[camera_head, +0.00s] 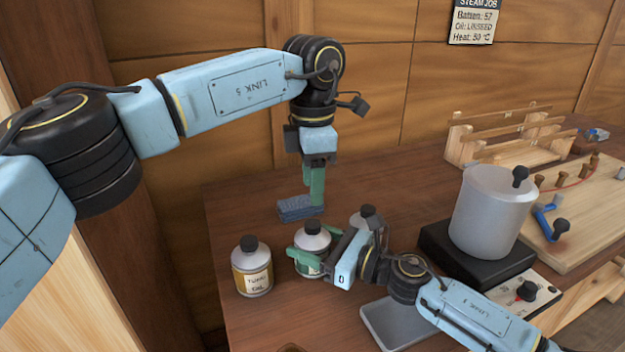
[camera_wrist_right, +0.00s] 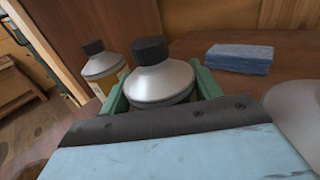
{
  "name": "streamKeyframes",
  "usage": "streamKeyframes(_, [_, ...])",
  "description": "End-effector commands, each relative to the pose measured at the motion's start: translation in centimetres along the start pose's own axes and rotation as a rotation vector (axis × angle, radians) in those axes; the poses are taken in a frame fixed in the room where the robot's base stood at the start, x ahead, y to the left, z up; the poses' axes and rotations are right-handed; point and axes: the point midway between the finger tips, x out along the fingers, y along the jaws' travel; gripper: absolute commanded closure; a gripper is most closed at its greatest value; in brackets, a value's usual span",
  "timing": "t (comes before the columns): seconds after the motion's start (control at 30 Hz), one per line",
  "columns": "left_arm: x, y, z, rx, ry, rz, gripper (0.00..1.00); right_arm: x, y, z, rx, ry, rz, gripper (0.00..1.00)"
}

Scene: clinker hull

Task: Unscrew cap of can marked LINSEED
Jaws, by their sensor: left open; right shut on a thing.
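A grey can with a black cap (camera_head: 312,228) stands at the table's left side; a green label shows low on it, its wording hidden. My right gripper (camera_head: 311,246) is shut around this can's body, one green finger on each side; the capped can (camera_wrist_right: 160,78) also shows between the fingers in the right wrist view. A can marked TUNG OIL (camera_head: 252,270) stands to its left. A third capped can (camera_head: 365,218) stands to its right, its label hidden by my right gripper. My left gripper (camera_head: 313,202) is open, pointing down by the blue block, behind the held can.
The blue block (camera_head: 295,212) lies behind the cans. A grey tray (camera_head: 372,325) lies in front under my right arm. A metal pot (camera_head: 490,215) stands on a black plate at right. A wall sign (camera_head: 474,22) reads STEAM JOB, Oil: LINSEED. Table behind the blue block is clear.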

Motion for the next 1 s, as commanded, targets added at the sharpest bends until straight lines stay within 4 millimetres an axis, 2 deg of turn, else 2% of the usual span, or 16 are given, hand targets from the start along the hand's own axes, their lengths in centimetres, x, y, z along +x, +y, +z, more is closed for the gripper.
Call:
streamKeyframes(0.8, [-0.02, 0.03, -0.03, 1.556, 0.001, 0.0, 0.52, -0.02, 0.0, -0.06, 0.001, 0.001, 0.0, 1.0])
streamKeyframes(1.0, [-0.02, 0.03, -0.03, 1.898, 0.0, 0.001, 0.52, -0.02, 0.0, -0.07, 0.001, 0.001, 0.0, 1.0])
